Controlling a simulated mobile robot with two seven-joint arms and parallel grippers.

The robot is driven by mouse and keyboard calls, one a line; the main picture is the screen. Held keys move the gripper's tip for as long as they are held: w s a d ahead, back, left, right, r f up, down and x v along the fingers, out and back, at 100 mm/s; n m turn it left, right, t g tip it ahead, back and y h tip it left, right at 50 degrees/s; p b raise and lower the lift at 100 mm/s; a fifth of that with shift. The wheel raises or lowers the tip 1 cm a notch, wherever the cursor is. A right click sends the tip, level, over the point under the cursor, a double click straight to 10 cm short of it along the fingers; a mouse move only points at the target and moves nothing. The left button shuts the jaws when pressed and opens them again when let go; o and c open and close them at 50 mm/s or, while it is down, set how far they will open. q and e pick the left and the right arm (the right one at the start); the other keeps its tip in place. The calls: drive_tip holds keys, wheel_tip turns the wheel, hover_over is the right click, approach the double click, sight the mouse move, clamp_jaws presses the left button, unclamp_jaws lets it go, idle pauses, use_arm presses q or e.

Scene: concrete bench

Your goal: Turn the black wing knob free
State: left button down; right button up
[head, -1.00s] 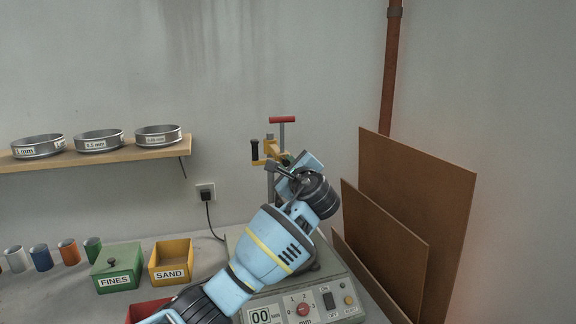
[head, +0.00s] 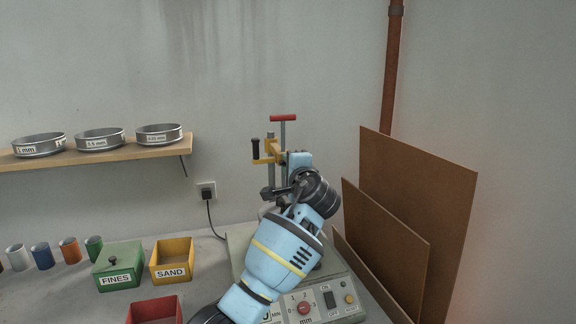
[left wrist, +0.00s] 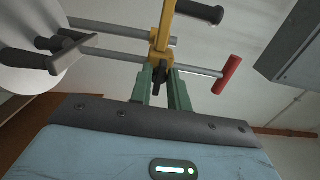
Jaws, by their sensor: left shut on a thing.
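The black wing knob (left wrist: 160,78) shows in the left wrist view, below the yellow clamp (left wrist: 163,42). My left gripper (left wrist: 161,84) has its green fingers on both sides of the knob and is shut on it. The fingers cover part of the knob. In the head view the yellow clamp (head: 272,151) sits on an upright post, and my left wrist and arm stand in front of it. The knob and my fingertips are hidden there. My right gripper is not in view.
A red T-handle (head: 283,118) tops a rod beside the clamp, and a black handle (head: 255,149) stands at its left. The control box (head: 345,300) lies below my arm. Brown boards (head: 420,200) lean at the right. FINES (head: 118,267) and SAND (head: 172,260) boxes stand left.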

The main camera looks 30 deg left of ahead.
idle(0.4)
use_arm(q)
drive_tip(key=c, duration=1.3)
unclamp_jaws()
drive_tip(key=shift+c, duration=0.2)
drive_tip(key=v, duration=0.8)
drive_tip(key=shift+f, duration=0.1)
